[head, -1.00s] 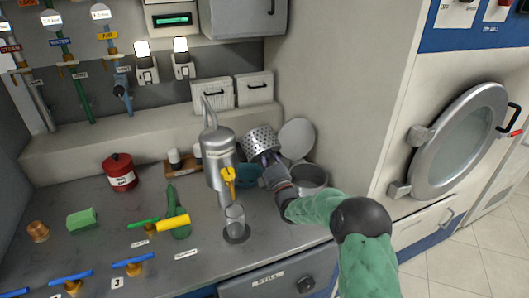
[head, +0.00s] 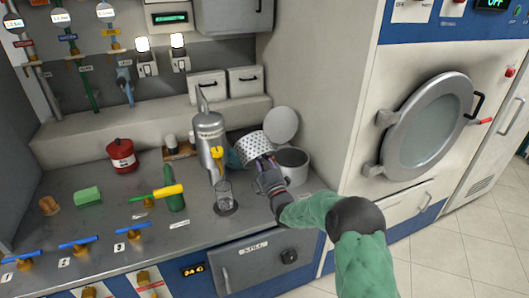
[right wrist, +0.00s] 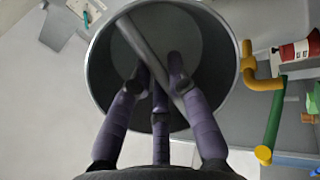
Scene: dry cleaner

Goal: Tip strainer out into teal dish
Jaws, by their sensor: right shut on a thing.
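The perforated metal strainer (head: 253,147) is tilted, raised behind the counter's front area between the metal tank and the open pot. My right gripper (head: 268,172) is shut on it from the front right. In the right wrist view my fingers (right wrist: 160,85) close around a bar in front of a round metal vessel (right wrist: 100,75), whose holes do not show there. A small part of the teal dish (head: 233,159) shows behind the tank, left of and below the strainer; the rest is hidden. I cannot tell what the strainer holds. My left gripper is not in view.
The metal tank (head: 209,135) with a yellow tap stands close left of the strainer, a clear glass (head: 224,192) below it. The open pot (head: 294,166) is at the right, a round lid (head: 281,124) behind it.

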